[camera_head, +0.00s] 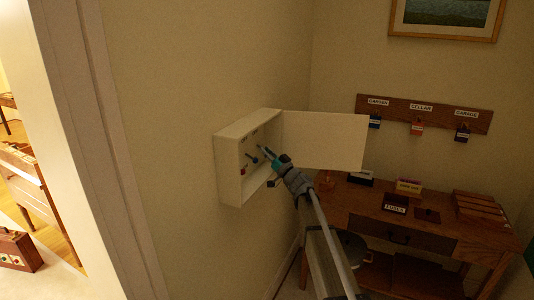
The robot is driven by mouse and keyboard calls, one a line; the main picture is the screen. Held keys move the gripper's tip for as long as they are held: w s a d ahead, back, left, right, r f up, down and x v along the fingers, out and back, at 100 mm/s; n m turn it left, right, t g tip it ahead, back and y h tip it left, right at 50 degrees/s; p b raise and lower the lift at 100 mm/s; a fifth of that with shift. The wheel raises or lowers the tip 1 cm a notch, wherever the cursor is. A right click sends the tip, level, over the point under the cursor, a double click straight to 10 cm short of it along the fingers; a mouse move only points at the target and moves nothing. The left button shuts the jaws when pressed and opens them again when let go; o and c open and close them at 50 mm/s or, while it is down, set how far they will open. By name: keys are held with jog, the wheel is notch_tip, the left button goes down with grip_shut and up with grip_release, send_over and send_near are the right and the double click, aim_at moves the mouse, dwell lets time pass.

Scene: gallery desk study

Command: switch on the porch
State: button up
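A white wall box (228,170) hangs on the left wall, with its door (325,140) swung open to the right. Inside are several small switches or levers, including a dark lever (252,160) and a small red part (249,143). Their labels are too small to read, so I cannot tell which belongs to the porch or how each is set. My gripper (273,172) is at the right side of the box opening, in front of the levers. It hides part of the interior. I cannot tell whether it touches a lever or how far its fingers are apart.
A wooden desk (400,235) with small boxes and signs stands to the right. Above it, a wooden rack (393,106) holds tagged items labelled garden, cellar and garage. A framed picture (444,17) hangs higher. A door frame (100,150) is at the left.

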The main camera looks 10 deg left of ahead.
jog(key=o, duration=0.4)
jog(key=shift+d+r+h+p, duration=0.1)
jog(key=shift+r+h+p, duration=0.2)
jog(key=shift+p, duration=0.4)
